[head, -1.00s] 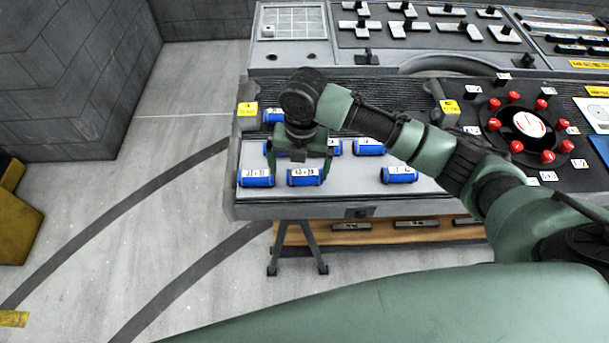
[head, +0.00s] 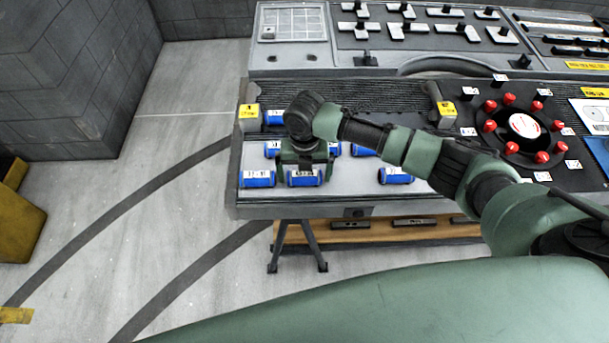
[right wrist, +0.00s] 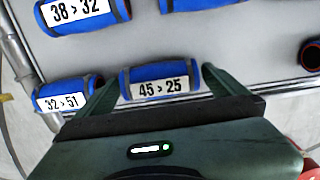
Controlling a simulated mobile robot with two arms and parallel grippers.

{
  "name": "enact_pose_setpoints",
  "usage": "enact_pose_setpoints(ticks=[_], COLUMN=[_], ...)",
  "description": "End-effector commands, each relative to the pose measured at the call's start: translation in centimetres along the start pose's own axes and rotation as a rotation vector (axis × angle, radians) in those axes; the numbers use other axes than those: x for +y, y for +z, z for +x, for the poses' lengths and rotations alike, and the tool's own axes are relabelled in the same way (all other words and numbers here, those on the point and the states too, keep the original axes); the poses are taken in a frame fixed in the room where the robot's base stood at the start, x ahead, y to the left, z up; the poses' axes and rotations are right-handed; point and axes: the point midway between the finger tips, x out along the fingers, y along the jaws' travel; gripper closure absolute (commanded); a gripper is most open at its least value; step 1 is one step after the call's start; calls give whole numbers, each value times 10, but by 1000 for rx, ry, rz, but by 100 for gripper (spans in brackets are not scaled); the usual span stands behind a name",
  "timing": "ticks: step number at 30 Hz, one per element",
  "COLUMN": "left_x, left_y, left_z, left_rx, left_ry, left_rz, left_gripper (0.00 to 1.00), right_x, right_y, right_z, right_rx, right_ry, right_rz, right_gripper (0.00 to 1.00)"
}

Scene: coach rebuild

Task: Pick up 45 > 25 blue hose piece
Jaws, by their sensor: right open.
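The blue hose piece labelled 45 > 25 (right wrist: 160,84) lies on the grey tray near its front edge. It also shows in the head view (head: 305,180), below my right gripper. My right gripper (right wrist: 160,92) is open, with one finger at each end of this piece. The piece sits between the fingers; I cannot tell whether they touch it. In the head view the right gripper (head: 304,174) reaches down over the piece and partly covers it. My left gripper is not in view.
A blue piece labelled 32 > 51 (right wrist: 68,94) lies close by on the left, and one labelled 38 > 32 (right wrist: 84,12) lies behind. Another blue piece (head: 396,176) lies to the right. The tray's front edge (head: 330,210) is near. A red-knobbed dial panel (head: 523,128) is at the right.

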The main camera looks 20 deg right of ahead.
Motion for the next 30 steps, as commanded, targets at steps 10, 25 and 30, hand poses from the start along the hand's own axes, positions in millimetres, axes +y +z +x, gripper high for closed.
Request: enact_pose_setpoints(ticks=[10,25,30], left_x=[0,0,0], left_y=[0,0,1], left_z=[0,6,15], left_rx=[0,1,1], left_ry=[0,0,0], left_rz=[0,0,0], left_gripper=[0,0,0], right_x=[0,0,0], right_y=[0,2,2], right_z=[0,-28,-68], right_rx=[-1,-5,-8], right_ry=[0,2,3], right_rz=[1,1,0], right_gripper=[59,59,59])
